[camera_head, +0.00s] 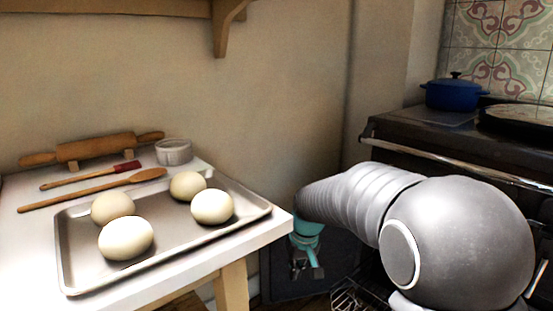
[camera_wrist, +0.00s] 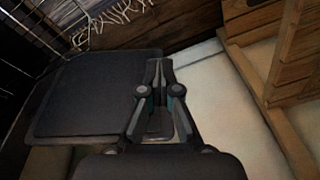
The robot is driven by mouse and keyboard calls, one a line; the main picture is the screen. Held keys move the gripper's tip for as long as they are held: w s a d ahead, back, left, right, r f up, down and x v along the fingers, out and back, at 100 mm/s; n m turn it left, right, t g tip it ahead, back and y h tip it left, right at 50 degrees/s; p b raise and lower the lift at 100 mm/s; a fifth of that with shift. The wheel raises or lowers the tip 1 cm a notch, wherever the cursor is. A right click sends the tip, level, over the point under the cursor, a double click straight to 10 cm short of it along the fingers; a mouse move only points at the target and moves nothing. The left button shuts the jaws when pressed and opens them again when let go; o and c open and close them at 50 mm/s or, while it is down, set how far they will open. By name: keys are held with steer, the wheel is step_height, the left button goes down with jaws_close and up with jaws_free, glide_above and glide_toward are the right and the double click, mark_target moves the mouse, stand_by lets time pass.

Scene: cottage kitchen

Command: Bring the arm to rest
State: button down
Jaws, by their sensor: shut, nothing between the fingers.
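My gripper (camera_head: 306,262) hangs below my arm, between the white table and the stove, pointing down. In the wrist view my gripper (camera_wrist: 159,68) is shut with nothing between its fingers. Beneath it in that view are a dark flat panel (camera_wrist: 85,95) and a pale floor area (camera_wrist: 215,95). My arm reaches across the right half of the head view and hides part of the stove front.
A white table (camera_head: 240,238) bears a metal tray (camera_head: 75,270) with several dough balls (camera_head: 126,238), a rolling pin (camera_head: 95,148), a brush (camera_head: 90,175), a wooden spoon (camera_head: 90,190) and a small bowl (camera_head: 174,151). A blue pot (camera_head: 453,94) stands on the stove (camera_head: 415,125).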

steer(key=s+d+r+m+t, duration=0.1)
steer(key=s+d+r, duration=0.2)
steer(key=s, duration=0.6)
steer(key=s+d+r+m+t+h, duration=0.1)
steer(key=s+d+r, duration=0.2)
steer(key=s, duration=0.6)
steer(key=s+d+r+m+t, duration=0.1)
steer(key=s+d+r, duration=0.2)
steer(key=s, duration=0.6)
steer(key=shift+s+d+t, duration=0.3)
steer(key=shift+d+t, duration=0.1)
steer(key=shift+d, duration=0.55)
steer(key=shift+r, duration=0.1)
